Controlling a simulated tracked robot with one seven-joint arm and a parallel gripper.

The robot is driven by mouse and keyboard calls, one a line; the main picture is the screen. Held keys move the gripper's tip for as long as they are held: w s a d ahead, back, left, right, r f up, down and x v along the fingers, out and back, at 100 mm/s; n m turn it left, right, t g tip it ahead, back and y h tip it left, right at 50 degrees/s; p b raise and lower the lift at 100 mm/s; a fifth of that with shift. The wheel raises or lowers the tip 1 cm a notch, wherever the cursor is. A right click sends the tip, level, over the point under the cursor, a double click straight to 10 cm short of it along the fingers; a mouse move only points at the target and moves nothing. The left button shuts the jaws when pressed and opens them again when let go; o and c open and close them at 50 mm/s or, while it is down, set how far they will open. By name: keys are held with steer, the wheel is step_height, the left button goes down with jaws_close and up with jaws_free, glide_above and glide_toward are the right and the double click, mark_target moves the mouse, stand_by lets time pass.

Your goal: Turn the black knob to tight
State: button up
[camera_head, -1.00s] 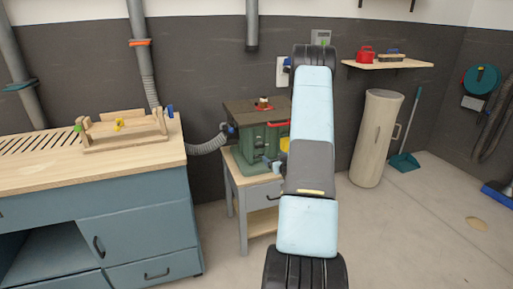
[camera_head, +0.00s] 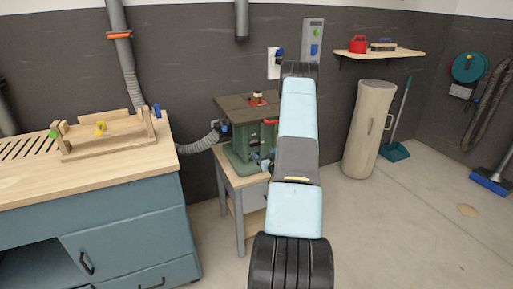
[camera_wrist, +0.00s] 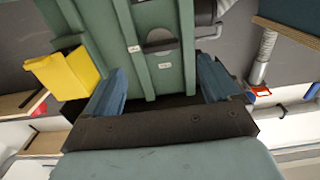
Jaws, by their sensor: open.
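The green machine (camera_head: 247,140) stands on a small wooden stand in the head view, right of the workbench, partly hidden by my arm. In the wrist view its green body (camera_wrist: 150,20) fills the upper middle, with ribs, small white labels and a dark half-round opening. I cannot make out a black knob for certain in either view. My gripper (camera_wrist: 160,65) is open, its two blue fingers spread in front of the green body with nothing between them. In the head view my arm hides most of the gripper.
A workbench (camera_head: 30,190) bears a wooden frame. A grey hose (camera_head: 198,145) runs to the machine. A beige cylinder (camera_head: 368,130) stands at right.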

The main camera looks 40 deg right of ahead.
mark_target(256, 145)
steer(key=x, duration=0.8)
steer(key=shift+w, duration=0.15)
steer(key=c, duration=1.1)
